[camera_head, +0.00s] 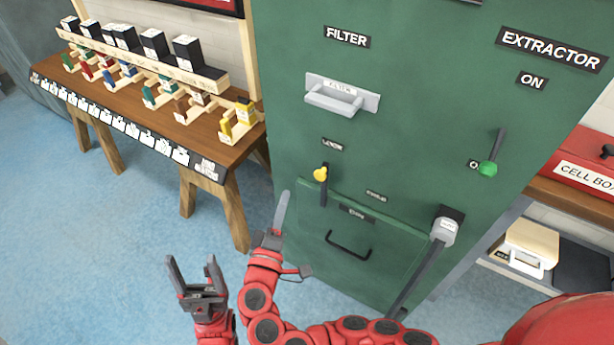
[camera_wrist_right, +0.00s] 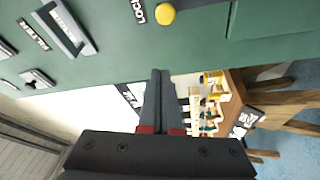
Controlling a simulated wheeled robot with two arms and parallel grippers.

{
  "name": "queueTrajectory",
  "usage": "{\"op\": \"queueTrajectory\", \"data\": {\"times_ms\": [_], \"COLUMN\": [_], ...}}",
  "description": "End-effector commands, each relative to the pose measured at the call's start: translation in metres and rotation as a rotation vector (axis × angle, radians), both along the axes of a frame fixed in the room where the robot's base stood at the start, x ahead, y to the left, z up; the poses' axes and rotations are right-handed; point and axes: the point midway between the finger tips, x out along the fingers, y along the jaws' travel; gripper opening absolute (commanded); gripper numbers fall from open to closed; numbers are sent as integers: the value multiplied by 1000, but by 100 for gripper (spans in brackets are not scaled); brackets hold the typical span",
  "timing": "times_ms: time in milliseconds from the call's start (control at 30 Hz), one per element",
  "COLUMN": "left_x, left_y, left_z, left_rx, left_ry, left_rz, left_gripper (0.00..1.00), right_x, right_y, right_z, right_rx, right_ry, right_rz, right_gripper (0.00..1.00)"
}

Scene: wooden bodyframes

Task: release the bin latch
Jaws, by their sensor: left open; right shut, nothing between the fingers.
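The bin latch appears to be the yellow knob (camera_head: 320,174) on a dark upright slot in the green cabinet (camera_head: 410,130), above the left part of the bin door (camera_head: 400,245). The small label above it looks like "LOCK". The yellow knob also shows at the top of the right wrist view (camera_wrist_right: 166,14). My right gripper (camera_head: 282,208) is shut and empty, pointing up to the left of the bin door and below the knob, apart from it. In the right wrist view its closed fingers (camera_wrist_right: 160,95) point toward the cabinet's edge. My left gripper (camera_head: 195,272) is open and empty, further left over the floor.
The bin door has a black handle (camera_head: 348,245). A grey knob (camera_head: 445,230) on a dark bar sits at its right. A filter handle (camera_head: 336,98) and a green-knobbed lever (camera_head: 488,168) are higher up. A wooden bench (camera_head: 215,150) with several small parts stands left.

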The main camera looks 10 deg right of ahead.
Motion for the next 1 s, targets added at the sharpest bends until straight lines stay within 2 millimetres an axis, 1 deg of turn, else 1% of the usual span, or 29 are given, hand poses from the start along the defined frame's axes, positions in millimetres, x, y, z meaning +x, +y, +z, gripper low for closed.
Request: {"op": "queueTrajectory", "data": {"times_ms": [133, 267, 367, 600, 667, 700, 800, 1000], "left_x": [0, 0, 0, 0, 0, 0, 0, 0], "left_y": [0, 0, 0, 0, 0, 0, 0, 0], "left_z": [2, 8, 14, 27, 30, 32, 36, 40], "left_rx": [0, 0, 0, 0, 0, 0, 0, 0], "left_ry": [0, 0, 0, 0, 0, 0, 0, 0], "left_rz": [0, 0, 0, 0, 0, 0, 0, 0], "left_gripper": [68, 68, 68, 68, 68, 68, 68, 68], "right_x": [5, 20, 38, 88, 99, 92, 82, 74], "right_y": [-2, -8, -14, -29, -33, -38, -49, -59], "right_z": [1, 4, 8, 13, 13, 9, 4, -1], "right_rx": [-1, 0, -1, -1, -2, -5, -6, -2], "right_ry": [1, 1, 0, 0, 2, 3, 4, 2], "right_rz": [-1, -6, -5, -6, -5, 2, 1, 3], "right_gripper": [0, 0, 0, 0, 0, 0, 0, 0]}}
